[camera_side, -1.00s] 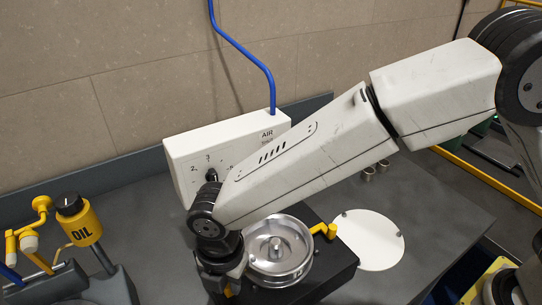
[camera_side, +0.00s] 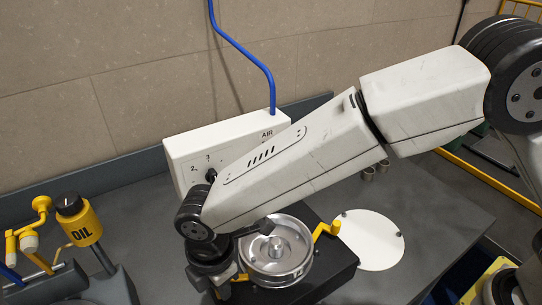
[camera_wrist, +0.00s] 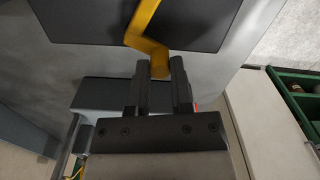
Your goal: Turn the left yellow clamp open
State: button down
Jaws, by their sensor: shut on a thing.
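The left yellow clamp (camera_wrist: 147,32) shows in the wrist view as a bent yellow bar. Its end is between the fingers of my gripper (camera_wrist: 160,70), which are shut on it. In the side view only a small yellow piece of this clamp (camera_side: 241,277) shows at the left of the round metal dish (camera_side: 270,262). My gripper (camera_side: 222,286) is there beside the dish, and my wrist hides most of the clamp. The right yellow clamp (camera_side: 324,231) is at the right rim of the dish, with nothing holding it.
The dish sits on a black base (camera_side: 335,270). A white round plate (camera_side: 368,240) lies to its right on the grey table (camera_side: 440,215). Behind is a white air box (camera_side: 190,150) with a dial. A yellow oil bottle (camera_side: 80,222) stands at the left.

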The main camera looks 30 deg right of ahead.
jog(key=shift+w+a+m, duration=0.3)
jog(key=shift+w+m, duration=0.2)
jog(key=shift+m, duration=1.65)
jog(key=shift+w+a+m, duration=0.3)
jog(key=shift+w+m, duration=0.15)
jog(key=shift+m, duration=1.75)
jog(key=shift+w+a+m, duration=0.3)
jog(key=shift+w+m, duration=0.2)
jog(key=shift+m, duration=1.65)
jog(key=c, duration=0.5)
grip_release()
notch_tip(320, 180, up, 8)
